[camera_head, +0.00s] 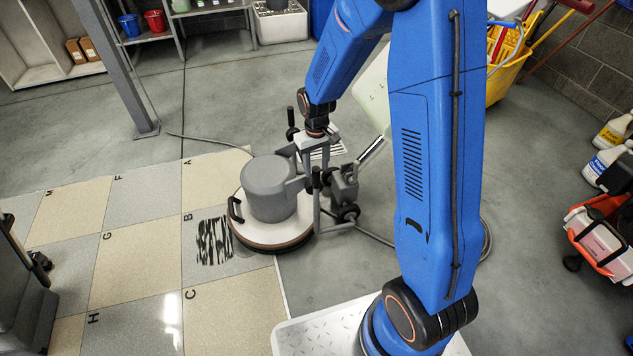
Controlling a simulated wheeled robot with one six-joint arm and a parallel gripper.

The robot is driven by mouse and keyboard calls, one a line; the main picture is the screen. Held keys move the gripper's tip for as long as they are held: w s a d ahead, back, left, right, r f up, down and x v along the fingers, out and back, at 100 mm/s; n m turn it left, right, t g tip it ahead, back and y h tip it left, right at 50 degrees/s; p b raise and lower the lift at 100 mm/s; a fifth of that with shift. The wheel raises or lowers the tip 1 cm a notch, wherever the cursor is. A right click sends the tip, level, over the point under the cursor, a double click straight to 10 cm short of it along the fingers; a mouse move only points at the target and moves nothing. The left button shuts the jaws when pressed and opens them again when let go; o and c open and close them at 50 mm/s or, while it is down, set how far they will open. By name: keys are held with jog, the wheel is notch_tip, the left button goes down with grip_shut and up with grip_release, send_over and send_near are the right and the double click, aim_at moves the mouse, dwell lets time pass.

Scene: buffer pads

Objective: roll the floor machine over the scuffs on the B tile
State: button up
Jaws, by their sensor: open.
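The floor machine (268,192), with a grey motor drum on a round white deck, stands at the right edge of the tiled patch. Its deck covers the right part of the grey B tile (193,222) and overlaps the A tile. Dark scuffs (214,241) show as black streaks on the B tile, just left of the deck; whether any lie under it is hidden. My gripper (317,150) is open at the machine's handle frame, right of the drum. The fingertips are small and partly hidden, so contact with the handle is unclear.
The C tile (230,310) lies nearer and the A tile (212,178) farther. A cord (372,236) trails on the floor right of the machine. A grey post (122,75) stands at the back left, a yellow mop bucket (507,75) at the back right.

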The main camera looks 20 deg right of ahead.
aim_at(316, 182)
notch_tip(316, 182, down, 8)
jog(key=shift+r, duration=0.1)
dwell(0.4)
jog(key=shift+a, duration=0.1)
grip_shut()
